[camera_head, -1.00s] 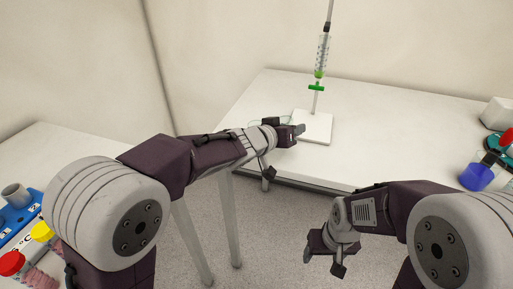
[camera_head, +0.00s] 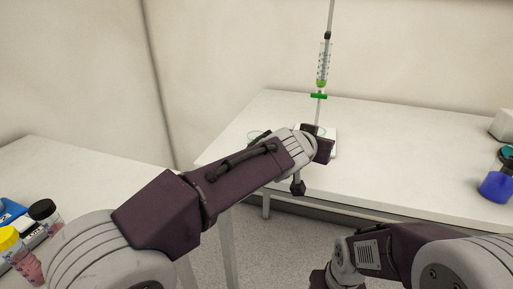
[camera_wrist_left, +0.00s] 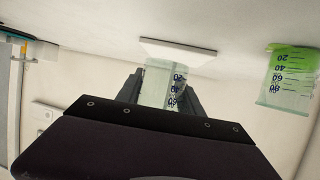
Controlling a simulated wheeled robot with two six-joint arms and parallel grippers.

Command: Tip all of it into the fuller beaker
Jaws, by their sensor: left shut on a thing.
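A clear marked beaker (camera_wrist_left: 163,90) is between the fingers of my left gripper (camera_wrist_left: 163,78), which is shut on it. The wrist view is upside down, and any contents look very pale. In the head view my left gripper (camera_head: 318,146) is at the white stand base and hides most of this beaker. A second beaker with green liquid (camera_wrist_left: 290,65) stands apart, at the right of the wrist view; in the head view its rim (camera_head: 258,135) shows just left of my left wrist. My right gripper (camera_head: 320,281) is cut off by the bottom edge.
A burette with green liquid (camera_head: 323,70) and a green stopcock (camera_head: 318,96) hangs above the white base (camera_head: 330,147). A blue-filled bottle (camera_head: 495,186) stands at the right of the white table (camera_head: 400,160). The table's middle right is clear.

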